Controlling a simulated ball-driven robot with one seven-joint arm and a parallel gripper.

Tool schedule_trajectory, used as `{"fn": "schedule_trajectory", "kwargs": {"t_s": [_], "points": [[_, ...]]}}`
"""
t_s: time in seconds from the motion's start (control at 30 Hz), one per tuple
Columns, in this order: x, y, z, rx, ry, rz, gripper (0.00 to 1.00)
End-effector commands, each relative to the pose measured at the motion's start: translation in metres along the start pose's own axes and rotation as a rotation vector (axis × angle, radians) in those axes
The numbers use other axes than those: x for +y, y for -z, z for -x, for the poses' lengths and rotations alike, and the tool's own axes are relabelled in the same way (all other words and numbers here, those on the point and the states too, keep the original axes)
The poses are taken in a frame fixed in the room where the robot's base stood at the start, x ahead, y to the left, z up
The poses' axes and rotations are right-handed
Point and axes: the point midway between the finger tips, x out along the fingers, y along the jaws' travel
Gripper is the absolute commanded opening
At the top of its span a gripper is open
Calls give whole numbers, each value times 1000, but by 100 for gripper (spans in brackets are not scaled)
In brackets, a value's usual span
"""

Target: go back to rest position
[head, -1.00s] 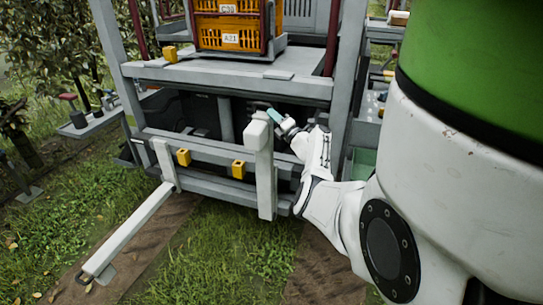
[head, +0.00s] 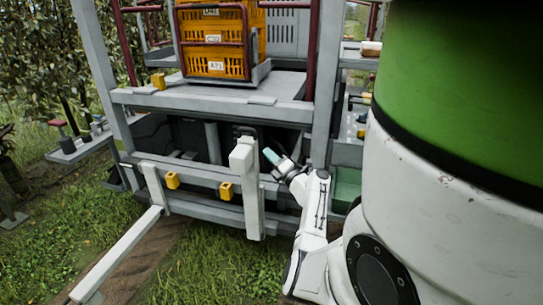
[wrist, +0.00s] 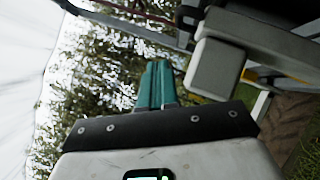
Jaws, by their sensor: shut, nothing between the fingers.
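My gripper (head: 270,156) is at the end of my white arm, in front of the grey metal cart and just right of its upright grey post (head: 246,195). In the wrist view my gripper (wrist: 157,68) shows as two teal fingers closed side by side with nothing between them. They point toward trees and bright sky. The blocky grey end of a beam (wrist: 215,68) stands right of the fingers in the wrist view, apart from them.
Stacked orange crates (head: 213,45) sit on the cart's upper deck. A long grey bar (head: 115,257) sticks out from the cart at lower left. Yellow blocks (head: 226,192) sit on its lower rail. Grass (head: 215,270) lies in front. A green bin (head: 347,187) is right of my arm.

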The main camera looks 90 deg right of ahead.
Motion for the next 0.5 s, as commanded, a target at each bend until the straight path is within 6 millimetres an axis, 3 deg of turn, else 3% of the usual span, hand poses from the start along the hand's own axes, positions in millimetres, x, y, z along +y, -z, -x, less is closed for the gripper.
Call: {"fn": "schedule_trajectory", "kwargs": {"t_s": [0.37,0.5], "points": [[3,0,8,2,-1,1,0],[4,22,6,59,3,66,0]]}}
